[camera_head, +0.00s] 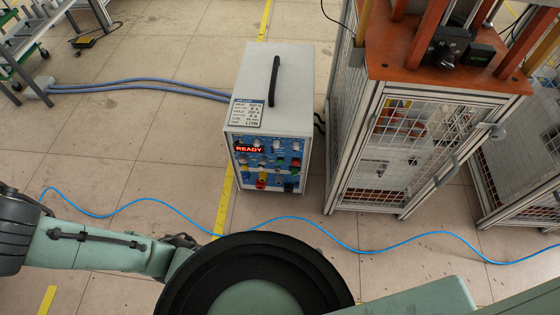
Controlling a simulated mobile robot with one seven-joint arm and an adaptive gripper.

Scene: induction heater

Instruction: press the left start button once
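The induction heater (272,100) is a white box with a black top handle, standing on the floor in the middle. Its blue front panel (268,164) faces me and carries a red lit display (250,149) reading READY.
A caged frame with an orange top (440,60) stands close to the heater's right. A blue cable (330,235) crosses the floor before the heater, and grey-blue hoses (140,83) run left from it. The floor directly before the panel is otherwise clear.

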